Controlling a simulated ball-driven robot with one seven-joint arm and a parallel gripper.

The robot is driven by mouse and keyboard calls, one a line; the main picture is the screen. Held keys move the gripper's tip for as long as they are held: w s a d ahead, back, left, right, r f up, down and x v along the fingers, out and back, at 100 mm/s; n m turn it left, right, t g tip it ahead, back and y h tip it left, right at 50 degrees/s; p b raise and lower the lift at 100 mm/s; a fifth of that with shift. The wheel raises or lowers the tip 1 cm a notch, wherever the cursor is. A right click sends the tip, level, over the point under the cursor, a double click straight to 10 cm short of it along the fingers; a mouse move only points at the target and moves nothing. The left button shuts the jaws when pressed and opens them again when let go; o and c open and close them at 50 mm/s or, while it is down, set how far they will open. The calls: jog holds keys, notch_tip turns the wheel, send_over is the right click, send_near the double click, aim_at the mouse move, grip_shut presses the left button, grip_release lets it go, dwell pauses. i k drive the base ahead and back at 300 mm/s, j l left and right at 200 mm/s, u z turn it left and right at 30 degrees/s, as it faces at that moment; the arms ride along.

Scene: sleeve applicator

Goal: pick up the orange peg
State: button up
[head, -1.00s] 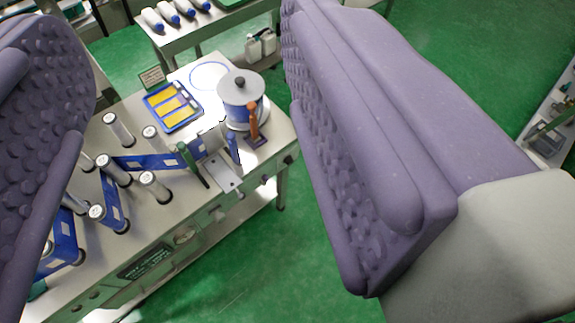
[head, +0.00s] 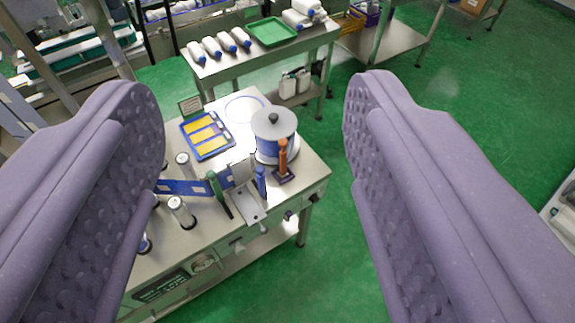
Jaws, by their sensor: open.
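The orange peg (head: 283,155) stands upright on a small dark base (head: 284,176) near the right end of the steel machine table (head: 311,183). It is just in front of a blue and white reel with a grey lid (head: 273,122). My gripper (head: 255,130) is open, with its two purple padded fingers wide apart at the left and right of the view. The fingers are close to the camera, and the peg shows in the gap between them, farther off and below. Nothing is between the pads.
A blue peg (head: 261,181) and a green peg (head: 219,194) stand left of the orange one, by a metal plate. A blue tray (head: 207,155) with yellow pieces lies behind. Green floor is free at right.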

aim_at(283, 174)
jog(key=i+l+u, duration=1)
jog(key=l, duration=0.3)
jog(key=i, duration=0.1)
